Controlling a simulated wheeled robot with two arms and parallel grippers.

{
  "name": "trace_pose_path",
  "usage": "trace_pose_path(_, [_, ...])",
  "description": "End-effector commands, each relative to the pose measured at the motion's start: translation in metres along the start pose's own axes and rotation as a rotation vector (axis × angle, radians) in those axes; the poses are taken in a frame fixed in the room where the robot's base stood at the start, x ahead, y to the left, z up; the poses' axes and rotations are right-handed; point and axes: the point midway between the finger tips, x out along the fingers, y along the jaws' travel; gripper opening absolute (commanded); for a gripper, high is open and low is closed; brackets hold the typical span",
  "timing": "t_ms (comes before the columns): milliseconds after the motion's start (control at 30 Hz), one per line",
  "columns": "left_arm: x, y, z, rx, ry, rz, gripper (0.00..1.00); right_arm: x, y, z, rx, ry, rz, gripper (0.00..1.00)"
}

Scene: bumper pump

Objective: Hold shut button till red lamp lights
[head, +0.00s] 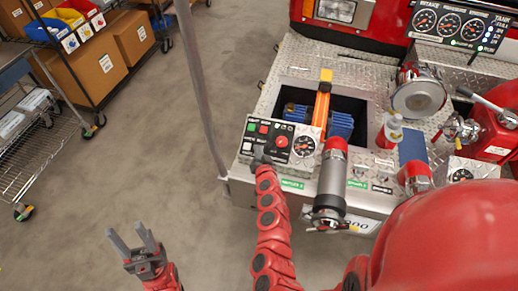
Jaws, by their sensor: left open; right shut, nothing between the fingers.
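A control box (270,135) with a dark face stands at the left front corner of the metal bumper deck. On it I see a small green square (251,127), a red square (264,129), a larger red round knob (282,142) and a pale button (247,146) at lower left. The labels are too small to read surely, and I cannot tell whether a red lamp is lit. My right gripper (261,154) is shut and empty at the box's lower edge; it hides part of the lower row, and contact is unclear. My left gripper (127,229) is open, low over the floor at left.
A silver capped pipe (331,185) stands close right of my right arm. A grey upright post (203,85) rises left of the bumper. Shelves with cartons (88,68) and a wire cart (25,150) stand far left. The floor between is clear.

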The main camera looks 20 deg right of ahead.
Motion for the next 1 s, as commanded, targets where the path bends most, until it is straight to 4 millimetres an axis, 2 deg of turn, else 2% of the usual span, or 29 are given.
trace_pose_path(233, [-0.0072,0.0004,0.0012,0.0,0.0,0.0,0.5,0.0056,0.0041,0.0043,-0.001,0.0,-0.001,0.0])
trace_pose_path(1000, [-0.0105,0.0005,0.0017,0.0,0.0,0.0,0.5,0.0088,0.0064,0.0062,0.0,0.001,0.0,0.0])
